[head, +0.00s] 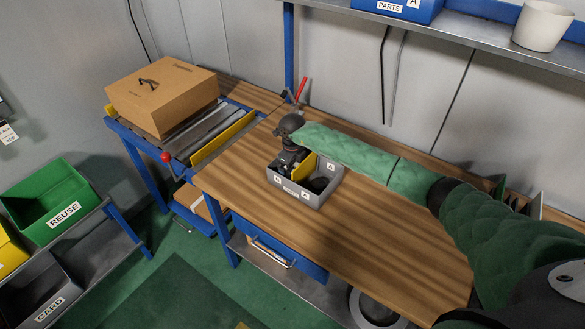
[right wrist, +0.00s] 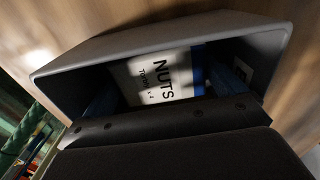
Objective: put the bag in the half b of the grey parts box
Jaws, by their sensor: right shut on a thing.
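The grey parts box (head: 316,202) stands on the wooden bench, split by a yellow divider (head: 303,168). A label on its right half reads A; the left half's label is too small to read. My right gripper (head: 290,160) reaches down into the left half. In the right wrist view, the bag (right wrist: 160,78) with a white "NUTS" label sits between the blue fingers of my right gripper (right wrist: 166,92), inside the grey walls of the box (right wrist: 150,38). The gripper is shut on the bag. In the head view the bag is hidden. My left gripper is out of view.
A dark thing (head: 319,185) lies in the box's right half. A cardboard carton (head: 165,95) sits on the roller stand at the left. A red-handled tool (head: 301,88) stands at the bench's back edge. The bench top (head: 250,200) in front of the box is clear.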

